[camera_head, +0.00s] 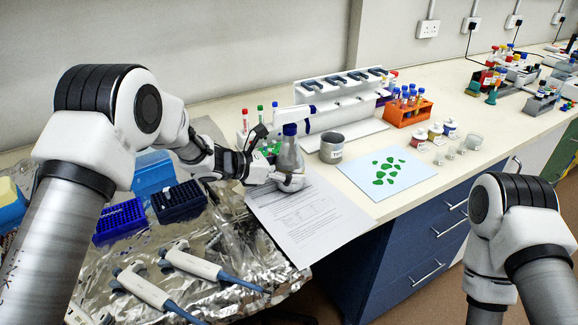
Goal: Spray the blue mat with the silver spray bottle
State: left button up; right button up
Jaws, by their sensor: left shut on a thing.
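The silver spray bottle (289,157) stands upright, with a dark blue neck, at the middle of the bench. My left gripper (290,181) is shut on its lower body; the fingers partly hide the base, so I cannot tell if it touches the bench. The light blue mat (409,163) lies flat to the right of the bottle, apart from it. Several green leaf-like pieces (388,166) lie on the mat. My right arm shows at the lower right, but its gripper is out of view.
A grey cup (332,148) stands between bottle and mat. Printed paper (305,215) lies below the bottle. A white pipette rack (345,98) and orange tube rack (408,111) stand behind. Small jars (435,131) stand right of the mat. Pipettes (195,265) lie on foil at left.

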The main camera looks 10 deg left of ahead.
pick_arm(q)
jog(key=shift+w+a, duration=0.1)
jog(key=shift+f, duration=0.15)
dwell(0.3)
jog(key=o, duration=1.8)
jog(key=shift+b, duration=0.3)
